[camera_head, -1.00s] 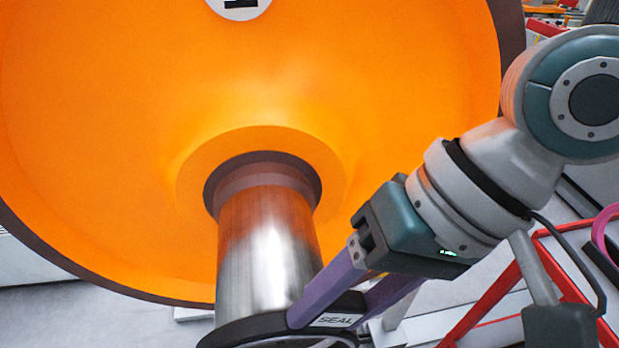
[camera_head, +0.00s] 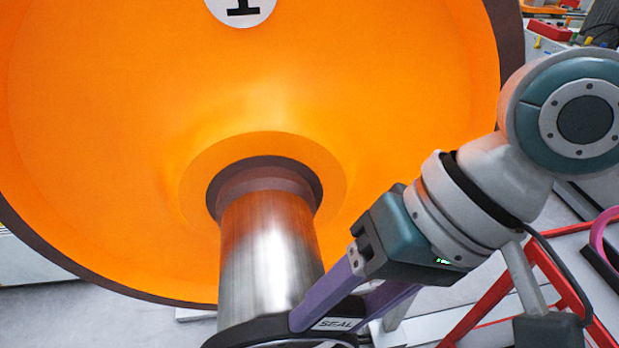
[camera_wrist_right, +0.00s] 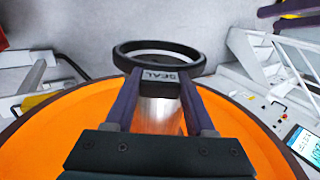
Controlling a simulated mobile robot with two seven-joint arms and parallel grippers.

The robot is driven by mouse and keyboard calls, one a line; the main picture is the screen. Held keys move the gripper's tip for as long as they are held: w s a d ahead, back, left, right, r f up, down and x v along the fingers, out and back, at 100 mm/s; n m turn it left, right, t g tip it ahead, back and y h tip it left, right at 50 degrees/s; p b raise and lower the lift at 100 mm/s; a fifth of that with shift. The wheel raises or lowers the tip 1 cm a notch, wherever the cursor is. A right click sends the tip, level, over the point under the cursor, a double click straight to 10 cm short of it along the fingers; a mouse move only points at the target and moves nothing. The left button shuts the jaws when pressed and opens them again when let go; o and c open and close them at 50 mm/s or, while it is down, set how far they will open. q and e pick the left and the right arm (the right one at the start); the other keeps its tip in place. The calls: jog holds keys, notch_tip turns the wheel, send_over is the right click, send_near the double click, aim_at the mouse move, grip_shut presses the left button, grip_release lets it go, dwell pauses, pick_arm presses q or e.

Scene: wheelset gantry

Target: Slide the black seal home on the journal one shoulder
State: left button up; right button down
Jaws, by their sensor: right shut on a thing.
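The journal (camera_head: 268,255) is a bare steel shaft standing out from the orange wheel (camera_head: 100,130) marked 1. A brown stepped shoulder (camera_head: 262,178) rings its root at the hub. The black seal (camera_head: 250,331), a ring with a SEAL label, is at the journal's outer end, well away from the shoulder. Its lower part is cut off in the head view. The seal also shows in the wrist view (camera_wrist_right: 124,56); I cannot tell whether it is around the journal or just off its end. My right gripper (camera_head: 333,323) is shut on the labelled side of the seal.
A red frame (camera_head: 495,310) stands at the lower right, below my right arm. In the wrist view, a screen device (camera_wrist_right: 305,145) and pale metal framing (camera_wrist_right: 270,65) lie to the right. The length of journal between seal and shoulder is clear.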

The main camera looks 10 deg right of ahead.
jog(key=shift+w, duration=0.25)
jog(key=shift+w, duration=0.35)
jog(key=shift+w+b, duration=0.6)
jog(key=shift+w, duration=0.45)
jog(key=shift+w+b, duration=0.5)
jog(key=shift+w, duration=0.5)
jog(key=shift+w+b, duration=0.45)
jog(key=shift+w, duration=0.4)
jog(key=shift+w+b, duration=1.25)
jog(key=shift+w, duration=0.5)
jog(key=shift+w+b, duration=0.4)
jog(key=shift+w, duration=0.1)
jog(key=shift+w+f, duration=0.1)
jog(key=shift+w, duration=0.05)
jog(key=shift+w+b, duration=1.2)
jog(key=shift+b, duration=0.15)
